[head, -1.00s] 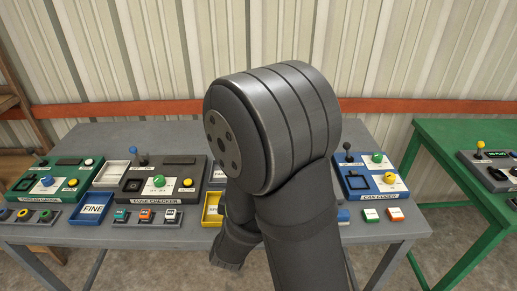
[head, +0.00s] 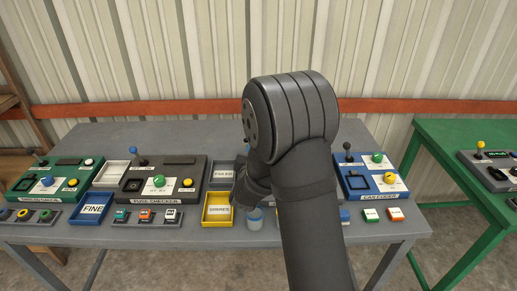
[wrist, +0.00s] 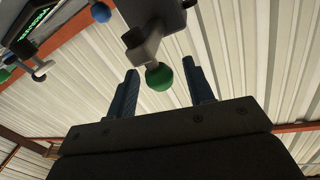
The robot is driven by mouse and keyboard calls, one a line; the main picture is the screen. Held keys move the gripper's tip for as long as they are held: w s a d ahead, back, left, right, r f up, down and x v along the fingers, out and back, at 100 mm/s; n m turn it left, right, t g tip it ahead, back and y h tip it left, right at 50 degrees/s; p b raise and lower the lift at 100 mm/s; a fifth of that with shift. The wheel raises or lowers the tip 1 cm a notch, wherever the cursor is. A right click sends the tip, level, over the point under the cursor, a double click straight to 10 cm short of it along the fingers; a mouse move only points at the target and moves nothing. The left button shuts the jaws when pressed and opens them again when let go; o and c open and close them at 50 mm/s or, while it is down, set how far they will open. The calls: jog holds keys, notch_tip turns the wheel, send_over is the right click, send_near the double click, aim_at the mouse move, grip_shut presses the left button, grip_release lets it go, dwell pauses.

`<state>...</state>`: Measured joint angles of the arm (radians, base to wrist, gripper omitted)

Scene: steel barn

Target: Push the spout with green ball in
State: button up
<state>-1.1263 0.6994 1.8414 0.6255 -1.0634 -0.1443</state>
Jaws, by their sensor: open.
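The green ball (wrist: 159,77) sits on the end of a short grey spout (wrist: 145,43) in the wrist view. The spout comes off a dark grey housing (wrist: 155,8). My gripper (wrist: 160,66) is open, with one blue-grey finger on each side of the ball. Gaps show between the ball and both fingers, and nothing is held. I cannot tell how deep the ball lies between them. In the head view my arm hides the fingers and this spout.
A blue ball (wrist: 100,12) and a lit green screen (wrist: 32,27) are at upper left in the wrist view. In the head view a blue-panelled box (head: 372,182) stands right of my arm. A grey box (head: 165,182) and a yellow tray (head: 218,222) are left of it.

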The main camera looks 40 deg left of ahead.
jog(key=shift+w+a, duration=0.2)
jog(key=shift+w, duration=0.1)
grip_shut()
jog(key=shift+a+x, duration=0.3)
jog(key=shift+x, duration=1.3)
jog(key=shift+s, duration=0.15)
grip_release()
jog(key=v, duration=1.7)
jog(key=shift+s, duration=0.15)
